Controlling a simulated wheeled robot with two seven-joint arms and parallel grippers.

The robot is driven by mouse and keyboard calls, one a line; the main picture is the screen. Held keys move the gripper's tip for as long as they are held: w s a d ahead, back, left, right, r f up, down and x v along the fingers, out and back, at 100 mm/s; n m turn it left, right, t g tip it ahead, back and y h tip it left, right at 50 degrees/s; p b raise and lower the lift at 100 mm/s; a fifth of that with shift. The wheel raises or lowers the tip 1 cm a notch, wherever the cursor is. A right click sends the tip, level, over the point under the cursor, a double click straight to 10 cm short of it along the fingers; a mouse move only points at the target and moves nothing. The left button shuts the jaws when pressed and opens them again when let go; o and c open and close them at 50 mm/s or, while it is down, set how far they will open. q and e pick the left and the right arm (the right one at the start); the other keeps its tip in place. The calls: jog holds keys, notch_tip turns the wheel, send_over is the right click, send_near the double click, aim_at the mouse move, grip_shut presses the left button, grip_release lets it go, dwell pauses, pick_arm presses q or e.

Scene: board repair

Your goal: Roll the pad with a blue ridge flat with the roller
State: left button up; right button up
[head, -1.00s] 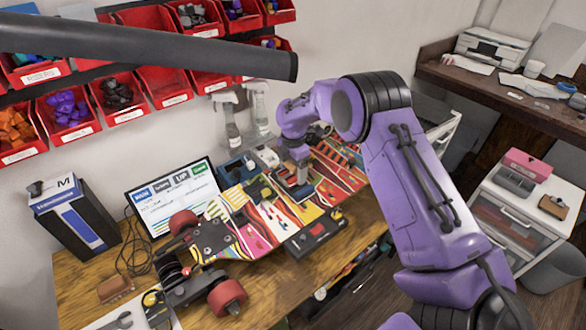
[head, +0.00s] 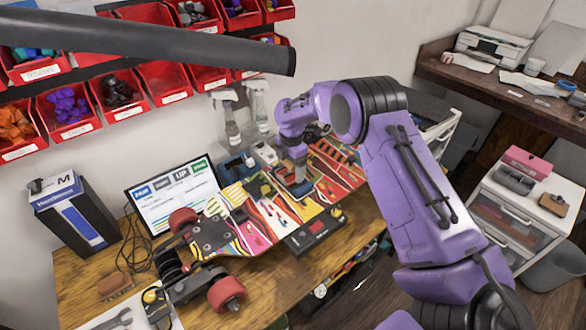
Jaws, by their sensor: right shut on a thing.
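My right gripper (head: 300,184) is over the right half of the colourful skateboard deck (head: 257,228), pointing down. It is shut on a small tool, taken to be the roller, which is mostly hidden by the jaws and close to the deck surface. Small dark and blue patches show on the deck by the gripper. I cannot tell which is the pad with the blue ridge, or whether the roller touches it. My left gripper is not in view.
A red-and-black box (head: 317,232) lies at the deck's front edge. Red wheels (head: 226,293) stand at its left end. A screen (head: 175,200), spray bottles (head: 232,125) and red bins (head: 122,98) are behind. A dark bar (head: 150,45) crosses the upper left.

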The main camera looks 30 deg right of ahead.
jog(key=shift+w, duration=1.15)
jog(key=shift+w+f+b, duration=0.25)
jog(key=shift+w+b, duration=0.45)
jog(key=shift+w, duration=0.4)
jog(key=shift+w+r, duration=0.1)
jog(key=shift+w, duration=0.3)
jog(key=shift+s+r+p, duration=0.3)
jog(key=shift+r+p, duration=0.05)
jog(key=shift+p, duration=0.05)
jog(key=shift+s+p, duration=0.35)
jog(key=shift+p, duration=0.05)
jog(key=shift+s+p, duration=0.55)
jog(key=shift+s, duration=0.1)
jog(key=shift+s+f, duration=0.1)
jog(key=shift+s, duration=0.15)
jog(key=shift+s+d+p, duration=0.1)
jog(key=shift+s+p, duration=0.75)
jog(key=shift+p, duration=0.05)
jog(key=shift+s+f+p, duration=0.1)
jog(key=shift+s+p, duration=0.25)
jog(key=shift+s, duration=0.35)
jog(key=shift+w+f+b, duration=0.25)
jog(key=shift+w+b, duration=0.25)
jog(key=shift+w+f+b, duration=0.1)
jog(key=shift+w+b, duration=0.45)
jog(key=shift+w, duration=0.55)
